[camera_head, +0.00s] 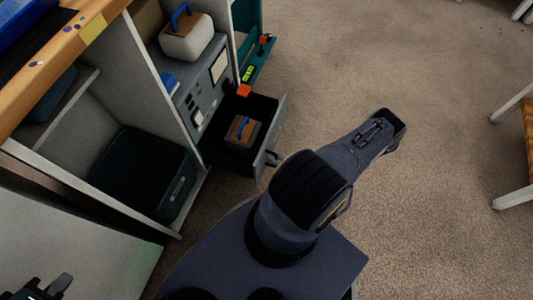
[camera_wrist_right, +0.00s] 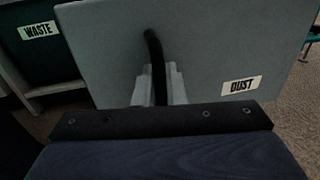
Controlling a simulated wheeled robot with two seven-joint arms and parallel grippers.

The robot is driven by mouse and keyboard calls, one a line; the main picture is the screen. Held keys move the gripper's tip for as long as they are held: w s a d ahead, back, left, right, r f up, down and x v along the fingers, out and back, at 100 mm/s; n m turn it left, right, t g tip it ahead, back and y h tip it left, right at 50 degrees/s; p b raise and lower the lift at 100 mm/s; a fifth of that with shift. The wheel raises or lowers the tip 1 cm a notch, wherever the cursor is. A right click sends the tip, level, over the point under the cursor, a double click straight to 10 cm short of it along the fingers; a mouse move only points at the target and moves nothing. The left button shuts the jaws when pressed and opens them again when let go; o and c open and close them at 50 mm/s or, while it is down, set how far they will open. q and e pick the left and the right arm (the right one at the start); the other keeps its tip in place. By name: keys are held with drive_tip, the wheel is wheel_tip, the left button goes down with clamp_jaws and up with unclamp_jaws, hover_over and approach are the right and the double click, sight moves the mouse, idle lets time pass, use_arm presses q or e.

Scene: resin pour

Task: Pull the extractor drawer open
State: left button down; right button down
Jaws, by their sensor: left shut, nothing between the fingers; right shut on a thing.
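The extractor drawer (camera_head: 281,118) stands pulled out of the grey cabinet, and its dark inside shows in the head view. In the right wrist view its grey front (camera_wrist_right: 215,45) bears a label reading DUST and a black upright handle (camera_wrist_right: 156,60). My right gripper (camera_wrist_right: 158,88) is shut on this handle, its light fingers on either side of it. In the head view it is mostly hidden behind my arm, near the drawer front. My left gripper (camera_head: 54,287) is shut and empty at the lower left corner, away from the drawer.
A brown-topped box with a blue handle (camera_head: 242,130) sits in the drawer. A dark bin (camera_head: 150,178) stands in the bay to the left; a WASTE label (camera_wrist_right: 38,30) shows in the wrist view. A white box (camera_head: 187,40) stands above. Carpet (camera_head: 400,70) is clear to the right.

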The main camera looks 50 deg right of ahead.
drive_tip(key=shift+s+d+f, duration=0.1)
drive_tip(key=shift+s, duration=0.2)
drive_tip(key=c, duration=1.6)
unclamp_jaws()
drive_tip(key=shift+c, duration=0.2)
drive_tip(key=s+d+p, duration=0.1)
drive_tip(key=s, duration=0.6)
drive_tip(key=shift+s+d, duration=0.3)
drive_tip(key=shift+s, duration=0.05)
